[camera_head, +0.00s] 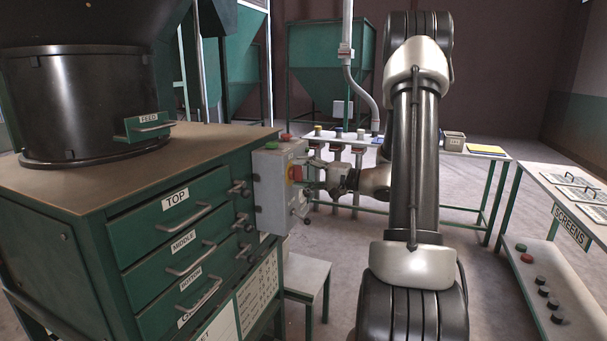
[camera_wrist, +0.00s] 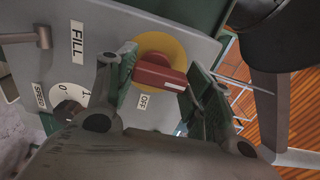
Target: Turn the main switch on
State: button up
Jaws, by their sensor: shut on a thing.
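The main switch is a red rotary handle (camera_wrist: 155,76) on a yellow round plate (camera_wrist: 172,44), mounted on a grey control box. An OFF label (camera_wrist: 143,101) sits beside it in the wrist view. My gripper (camera_wrist: 160,82) is shut on the red handle, with one finger on each side of it. In the head view my gripper (camera_head: 318,181) reaches the front of the grey control box (camera_head: 268,190) from the right. The switch (camera_head: 296,173) shows there only as a small red and yellow patch, partly covered by the gripper.
The box also bears a FILL label (camera_wrist: 77,43) and a SPEED dial (camera_wrist: 72,97). A green button (camera_head: 271,145) and a red button (camera_head: 286,137) are on its top. A green drawer cabinet (camera_head: 110,235) stands left. A small stool (camera_head: 306,272) is below.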

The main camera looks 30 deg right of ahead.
jog(key=o, duration=1)
jog(key=v, duration=1.2)
